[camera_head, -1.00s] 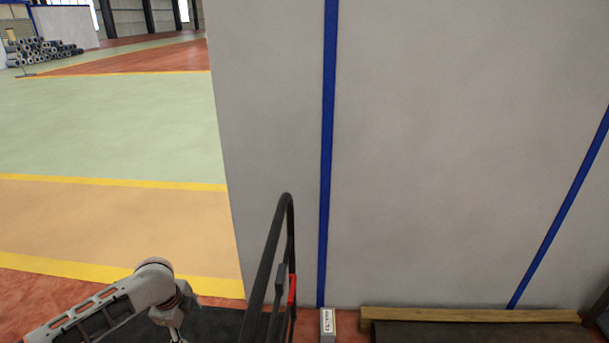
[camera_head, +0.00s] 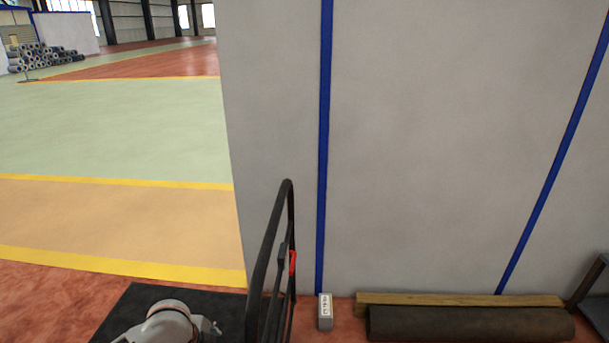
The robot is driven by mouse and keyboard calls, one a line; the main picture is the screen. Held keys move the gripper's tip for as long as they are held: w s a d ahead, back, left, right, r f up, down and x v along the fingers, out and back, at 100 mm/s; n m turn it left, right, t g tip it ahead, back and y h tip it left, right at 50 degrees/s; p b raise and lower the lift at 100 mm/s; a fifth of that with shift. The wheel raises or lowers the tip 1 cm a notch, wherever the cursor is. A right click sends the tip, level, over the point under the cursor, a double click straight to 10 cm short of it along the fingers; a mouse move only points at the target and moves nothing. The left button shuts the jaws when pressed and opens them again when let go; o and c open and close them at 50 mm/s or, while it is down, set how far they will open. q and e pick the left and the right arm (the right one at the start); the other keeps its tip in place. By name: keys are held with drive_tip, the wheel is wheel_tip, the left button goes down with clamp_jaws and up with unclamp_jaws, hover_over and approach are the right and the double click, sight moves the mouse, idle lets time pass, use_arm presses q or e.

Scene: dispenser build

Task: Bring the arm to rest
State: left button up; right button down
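Part of my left arm (camera_head: 168,322) shows at the bottom left, a light grey rounded joint over a black mat. The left gripper is out of view, below the frame or hidden. My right arm and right gripper do not show. No object is seen held.
A black tubular frame (camera_head: 265,265) with a red part (camera_head: 293,263) stands right of my arm. A small grey box (camera_head: 325,312), wooden beam (camera_head: 460,299) and dark roll (camera_head: 470,324) lie by the grey wall (camera_head: 440,150). The black mat (camera_head: 125,310) lies on open floor.

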use_arm(q)
drive_tip(key=s+d+r+n+t, duration=0.2)
drive_tip(key=s+d+n, duration=0.15)
drive_tip(key=s, duration=0.75)
drive_tip(key=s+a+r+n+y, duration=0.35)
drive_tip(key=s+a, duration=0.25)
drive_tip(key=a, duration=0.2)
drive_tip(key=s+a+r+n+y, duration=0.2)
drive_tip(key=s+a+r+n, duration=0.15)
drive_tip(key=s+a, duration=0.35)
drive_tip(key=w+d+f+n+t+h+b, duration=0.35)
drive_tip(key=d+f+h+b, duration=0.5)
drive_tip(key=d+f, duration=0.7)
use_arm(e)
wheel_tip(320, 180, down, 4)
drive_tip(key=b, duration=0.2)
use_arm(q)
wheel_tip(320, 180, up, 6)
drive_tip(key=s+t+y+p, duration=0.1)
drive_tip(key=p, duration=1.3)
drive_tip(key=shift+r, duration=0.25)
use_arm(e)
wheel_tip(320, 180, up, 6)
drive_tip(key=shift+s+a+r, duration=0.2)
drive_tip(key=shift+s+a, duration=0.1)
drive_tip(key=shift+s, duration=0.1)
